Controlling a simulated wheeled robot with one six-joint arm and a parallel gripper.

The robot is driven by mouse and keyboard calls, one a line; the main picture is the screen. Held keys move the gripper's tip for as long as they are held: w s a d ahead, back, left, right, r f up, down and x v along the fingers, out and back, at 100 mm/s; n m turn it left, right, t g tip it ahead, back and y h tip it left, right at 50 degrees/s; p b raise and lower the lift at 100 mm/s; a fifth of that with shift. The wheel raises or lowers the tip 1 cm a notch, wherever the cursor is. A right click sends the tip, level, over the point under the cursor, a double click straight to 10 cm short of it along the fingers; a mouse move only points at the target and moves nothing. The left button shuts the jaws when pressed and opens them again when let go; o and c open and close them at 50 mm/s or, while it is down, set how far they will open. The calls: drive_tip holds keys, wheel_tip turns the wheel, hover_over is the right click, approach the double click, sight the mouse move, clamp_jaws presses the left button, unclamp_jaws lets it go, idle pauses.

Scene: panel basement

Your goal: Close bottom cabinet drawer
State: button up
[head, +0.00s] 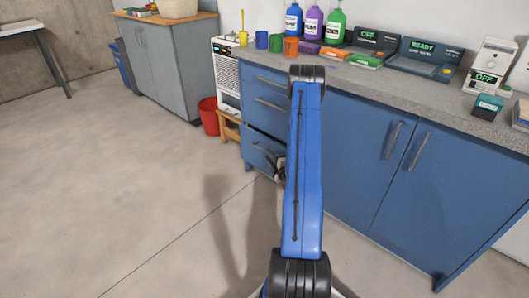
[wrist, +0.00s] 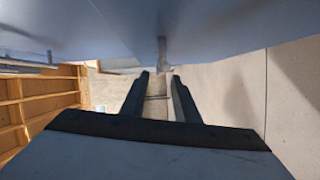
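The blue cabinet's bottom drawer (head: 258,152) is at the lower left of the cabinet, below two other drawers. A dark gap shows above its front, which appears to stand out a little. Its bar handle (head: 262,150) is partly hidden by my arm. My gripper (head: 280,168) is at the right part of this drawer front, mostly hidden behind my blue arm. In the wrist view my gripper's two dark fingers (wrist: 160,78) are apart. A grey bar (wrist: 162,55), likely the handle, lies just beyond and between the tips; contact cannot be told.
A small wooden stool (head: 229,126) and a red bucket (head: 209,116) stand left of the drawers. Blue cabinet doors (head: 350,150) are to the right. The concrete floor (head: 130,190) at the front left is clear. Bottles and devices stand on the countertop (head: 410,90).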

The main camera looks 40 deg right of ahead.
sight(264, 150)
drive_tip(key=shift+x, duration=3.05)
clamp_jaws()
